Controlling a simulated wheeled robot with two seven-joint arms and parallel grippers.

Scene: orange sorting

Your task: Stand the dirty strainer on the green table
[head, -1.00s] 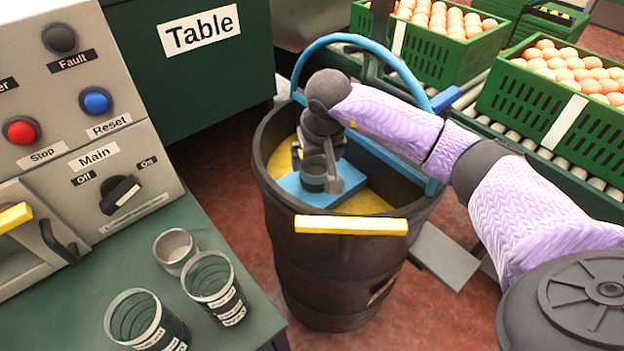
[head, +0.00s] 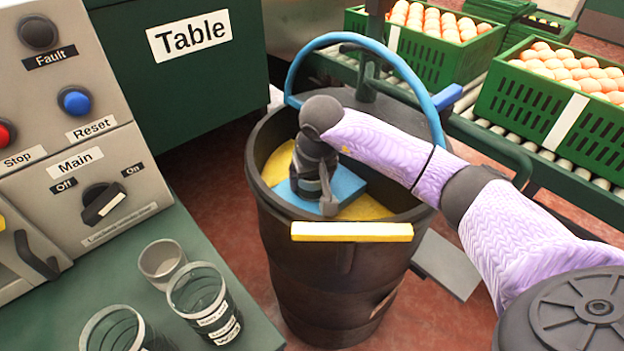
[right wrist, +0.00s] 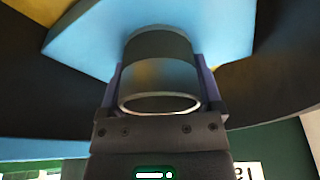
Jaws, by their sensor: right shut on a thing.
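My right gripper (head: 315,195) is inside the dark barrel, over its blue platform (head: 350,187). It is shut on a small dark cylinder, which I take to be the strainer (right wrist: 158,70). In the right wrist view the strainer has a pale metal rim and sits between the two fingers, its far end against the blue platform; I cannot tell whether it touches. In the head view the gripper mostly hides it. The green table (head: 140,225) is at the lower left. My left gripper is not in view.
The barrel (head: 335,280) has a blue hoop handle (head: 375,50) and a yellow front bar (head: 350,232).

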